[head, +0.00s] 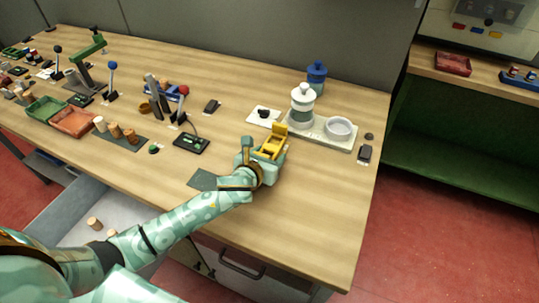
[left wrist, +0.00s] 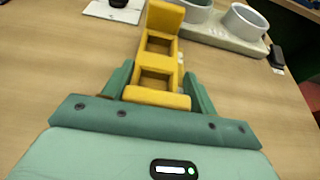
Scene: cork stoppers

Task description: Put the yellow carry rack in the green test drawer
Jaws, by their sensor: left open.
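The yellow carry rack (head: 272,143) stands on the wooden bench, in front of the pale tray with the bottles. In the left wrist view the rack (left wrist: 160,60) shows two square pockets and a raised far end. My left gripper (head: 263,155) is open, with one green finger on each side of the rack's near end. In the left wrist view small gaps seem to remain beside my left gripper (left wrist: 158,88). An open drawer (head: 72,205) with a pale inside holds a few corks below the bench's front edge, partly behind my arm. I cannot tell whether it is the green test drawer. My right gripper is out of view.
The pale tray (head: 345,146) with a white bottle (head: 302,103) and bowl stands just behind the rack. A black device (head: 191,142) and a dark green mat (head: 202,180) lie to the left. The bench's front right is clear. A closed drawer handle (head: 240,266) shows below.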

